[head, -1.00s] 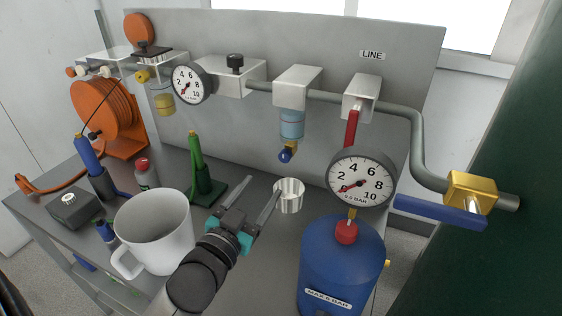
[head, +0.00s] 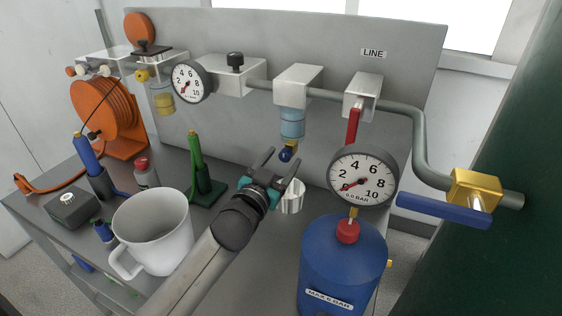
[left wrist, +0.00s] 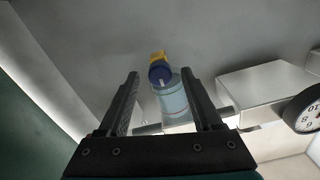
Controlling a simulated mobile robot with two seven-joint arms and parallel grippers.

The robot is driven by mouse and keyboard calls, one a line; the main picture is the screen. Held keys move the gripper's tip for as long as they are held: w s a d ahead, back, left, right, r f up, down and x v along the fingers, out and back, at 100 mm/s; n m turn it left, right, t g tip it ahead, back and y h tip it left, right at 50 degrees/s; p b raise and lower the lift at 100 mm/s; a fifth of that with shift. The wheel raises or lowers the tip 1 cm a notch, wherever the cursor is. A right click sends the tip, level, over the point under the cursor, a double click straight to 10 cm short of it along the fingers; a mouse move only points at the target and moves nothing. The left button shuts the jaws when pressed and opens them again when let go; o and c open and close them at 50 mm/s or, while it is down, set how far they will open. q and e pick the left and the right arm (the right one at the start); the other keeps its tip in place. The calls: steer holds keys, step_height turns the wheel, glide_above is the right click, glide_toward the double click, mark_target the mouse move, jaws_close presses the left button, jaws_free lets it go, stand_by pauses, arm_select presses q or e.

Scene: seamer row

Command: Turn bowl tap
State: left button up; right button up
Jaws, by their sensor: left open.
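The bowl tap (head: 287,153) is a small blue knob with a brass part, under the clear bluish filter bowl (head: 292,123). In the left wrist view the tap (left wrist: 160,72) shows blue and yellow between the fingers, with the bowl (left wrist: 172,100) behind it. My left gripper (head: 284,160) is open, its fingertips close to the tap, one on each side in the picture. My right gripper is not in view.
A small metal cup (head: 293,198) stands below the tap, partly behind my gripper. A blue tank (head: 340,262) with a gauge (head: 362,176) stands to the right. A white mug (head: 155,230) and a green stand (head: 204,188) are to the left.

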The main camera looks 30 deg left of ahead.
arm_select(q)
jaws_close()
stand_by(0.5)
